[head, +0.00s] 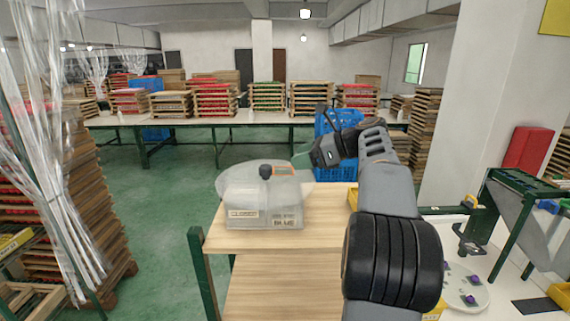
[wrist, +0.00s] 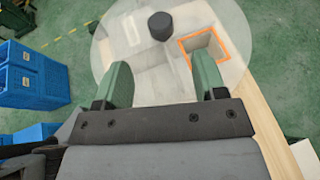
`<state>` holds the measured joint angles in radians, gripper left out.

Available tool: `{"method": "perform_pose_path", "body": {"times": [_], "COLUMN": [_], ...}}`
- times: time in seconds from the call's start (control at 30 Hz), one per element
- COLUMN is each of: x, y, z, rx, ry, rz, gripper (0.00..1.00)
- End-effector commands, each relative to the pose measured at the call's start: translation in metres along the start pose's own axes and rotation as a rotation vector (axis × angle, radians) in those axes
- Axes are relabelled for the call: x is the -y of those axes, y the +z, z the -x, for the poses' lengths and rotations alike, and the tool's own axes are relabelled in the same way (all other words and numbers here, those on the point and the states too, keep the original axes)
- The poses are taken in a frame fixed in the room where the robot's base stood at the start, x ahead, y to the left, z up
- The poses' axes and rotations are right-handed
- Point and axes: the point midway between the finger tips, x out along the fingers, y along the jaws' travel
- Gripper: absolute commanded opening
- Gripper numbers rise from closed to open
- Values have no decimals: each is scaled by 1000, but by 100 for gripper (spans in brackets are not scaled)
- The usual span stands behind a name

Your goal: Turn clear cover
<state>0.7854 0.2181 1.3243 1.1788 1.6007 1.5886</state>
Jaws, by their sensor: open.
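The clear cover (head: 232,181) is a round, see-through disc on top of a pale box (head: 250,205) with labels on its front. A dark knob (head: 265,171) stands up from the cover. In the wrist view the cover (wrist: 112,42) and its knob (wrist: 160,25) lie ahead of my fingers. An orange-edged opening (wrist: 203,45) in the box shows at right, under the cover. My gripper (head: 300,160) is at the cover's right side in the head view. In the wrist view my gripper (wrist: 160,82) has its two green fingers apart, with nothing held between them.
The box stands on a wooden table (head: 285,285). A blue crate (head: 335,150) is behind my arm, and blue crates (wrist: 30,80) show at left in the wrist view. A green rack (head: 515,190) stands at right. Stacked trays (head: 100,190) stand at left.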

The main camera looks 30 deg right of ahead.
Motion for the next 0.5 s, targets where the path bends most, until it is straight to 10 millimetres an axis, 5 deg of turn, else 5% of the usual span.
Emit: {"method": "perform_pose_path", "body": {"times": [0.2, 0.5], "x": [0, 0], "y": [0, 0], "z": [21, 26], "rx": [0, 0], "ry": [-1, 0], "rz": [0, -1], "gripper": [65, 65]}}
